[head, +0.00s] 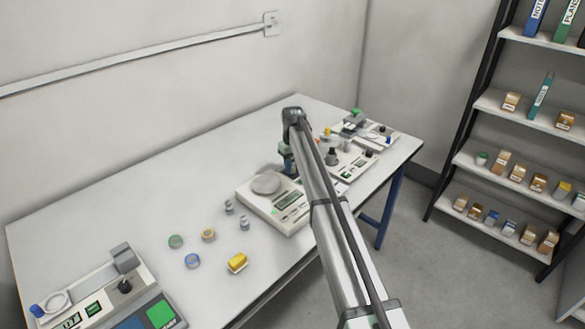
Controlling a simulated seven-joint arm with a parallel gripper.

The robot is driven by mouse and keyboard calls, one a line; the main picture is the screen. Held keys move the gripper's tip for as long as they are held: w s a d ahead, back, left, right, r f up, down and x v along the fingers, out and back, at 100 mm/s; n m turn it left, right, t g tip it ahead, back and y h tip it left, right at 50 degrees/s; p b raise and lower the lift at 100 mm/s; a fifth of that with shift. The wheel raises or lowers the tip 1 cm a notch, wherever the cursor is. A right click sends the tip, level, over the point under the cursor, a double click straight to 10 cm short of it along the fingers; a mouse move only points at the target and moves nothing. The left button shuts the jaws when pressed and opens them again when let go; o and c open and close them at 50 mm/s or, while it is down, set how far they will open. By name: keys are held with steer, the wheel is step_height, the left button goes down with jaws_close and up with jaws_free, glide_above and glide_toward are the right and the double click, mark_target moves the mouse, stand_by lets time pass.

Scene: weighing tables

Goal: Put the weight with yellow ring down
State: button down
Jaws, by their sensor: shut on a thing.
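My gripper (288,168) hangs from the far end of my arm, beside and behind the right part of a white balance (283,218) with a round grey pan (266,183). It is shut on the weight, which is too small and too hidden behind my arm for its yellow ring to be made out. Whether the weight touches anything below is hidden too. The pan looks empty. Two small grey weights (244,223) (229,206) stand on the table left of the balance.
Another device (100,297) stands front left. More instruments (352,160) crowd the right end. The table's back left is clear.

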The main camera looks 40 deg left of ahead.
mark_target(293, 161)
steer(key=shift+f, duration=0.45)
steer(key=c, duration=1.1)
jaws_free()
steer(key=shift+f, duration=0.15)
steer(key=shift+c, duration=0.2)
step_height(293, 161, up, 12)
steer(key=shift+r, duration=0.2)
